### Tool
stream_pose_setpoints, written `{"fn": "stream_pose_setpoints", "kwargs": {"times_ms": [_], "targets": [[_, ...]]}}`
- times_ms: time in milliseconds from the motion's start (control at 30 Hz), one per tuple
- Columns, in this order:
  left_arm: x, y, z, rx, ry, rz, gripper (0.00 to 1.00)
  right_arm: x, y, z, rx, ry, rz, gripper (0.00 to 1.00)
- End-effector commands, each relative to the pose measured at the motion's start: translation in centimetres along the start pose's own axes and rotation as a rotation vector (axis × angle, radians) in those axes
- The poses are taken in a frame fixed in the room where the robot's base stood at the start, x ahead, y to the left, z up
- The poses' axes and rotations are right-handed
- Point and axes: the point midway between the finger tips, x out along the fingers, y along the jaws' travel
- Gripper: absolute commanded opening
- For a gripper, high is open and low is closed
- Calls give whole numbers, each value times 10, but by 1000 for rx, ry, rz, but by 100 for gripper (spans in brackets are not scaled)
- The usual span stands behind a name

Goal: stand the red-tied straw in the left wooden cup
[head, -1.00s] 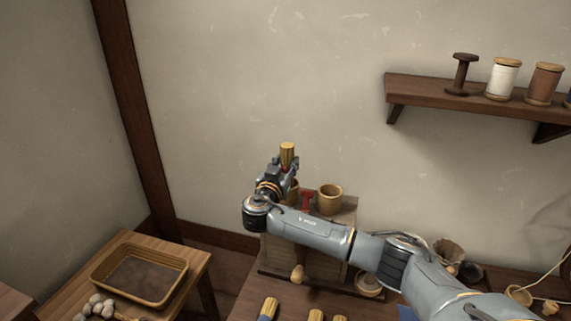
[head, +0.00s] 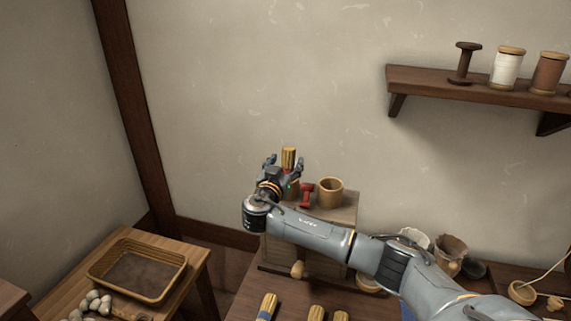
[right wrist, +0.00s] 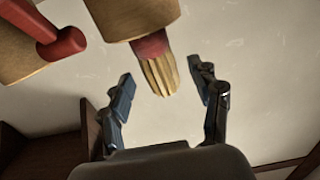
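The red-tied straw (head: 289,158) stands upright, its lower end inside the left wooden cup (head: 294,190). In the right wrist view, which looks upside down, the straw (right wrist: 158,75) and its red tie come out of the cup (right wrist: 132,14). My right gripper (head: 284,161) is open at the straw. In the right wrist view, its fingers (right wrist: 160,82) are spread on either side of the straw with gaps. My arm and gripper hide part of the left cup. My left gripper is not in view.
Another wooden cup (head: 331,193) stands to the right on the same box (head: 345,213), with a red spool-shaped thing (head: 307,194) between the cups. Other straw bundles (head: 267,306) lie on the bench below. A shelf (head: 470,92) with spools is at upper right.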

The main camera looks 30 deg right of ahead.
Motion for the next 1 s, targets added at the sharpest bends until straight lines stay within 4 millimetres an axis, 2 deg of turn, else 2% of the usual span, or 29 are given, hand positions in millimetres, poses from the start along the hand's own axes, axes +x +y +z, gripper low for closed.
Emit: {"fn": "stream_pose_setpoints", "kwargs": {"times_ms": [200,333,733,900,1000], "targets": [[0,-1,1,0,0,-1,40,-1,0,0,0,-1,0,63],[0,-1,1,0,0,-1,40,-11,-1,1,0,-1,-2,63],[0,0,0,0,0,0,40,-91,-1,2,1,-4,-3,63],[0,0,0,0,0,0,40,-113,-1,1,0,-2,-2,63],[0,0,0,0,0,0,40,-118,0,0,1,-1,0,63]]}}
